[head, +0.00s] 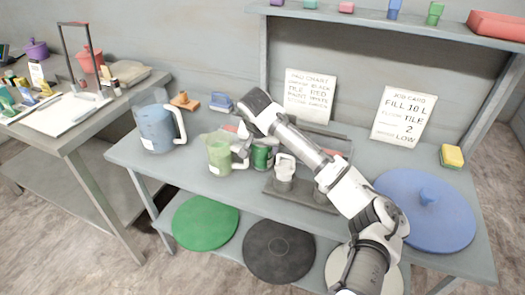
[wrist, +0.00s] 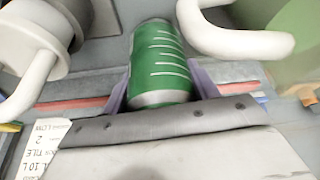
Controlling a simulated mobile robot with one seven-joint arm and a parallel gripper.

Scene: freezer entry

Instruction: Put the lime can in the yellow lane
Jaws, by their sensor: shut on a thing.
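A green can with white stroke marks (wrist: 158,62) sits between the two purple fingers of my gripper (wrist: 160,88) in the wrist view. The gripper is shut on it. In the head view the can (head: 262,154) shows below my wrist at the bench, between the light green pitcher and a white-handled vessel. Whether its base touches the bench is unclear. My fingers are hidden in the head view. No yellow lane is clearly visible; a reddish strip (wrist: 75,105) crosses the surface behind the fingers, and a small yellow edge shows at the far left of the wrist view.
A light green pitcher (head: 219,155) stands close left of the can, and a grey-white handled vessel (head: 284,172) close right. A blue pitcher (head: 156,132) is further left. A large blue lid (head: 425,212) covers the bench's right. A shelf (head: 390,22) runs above the back.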

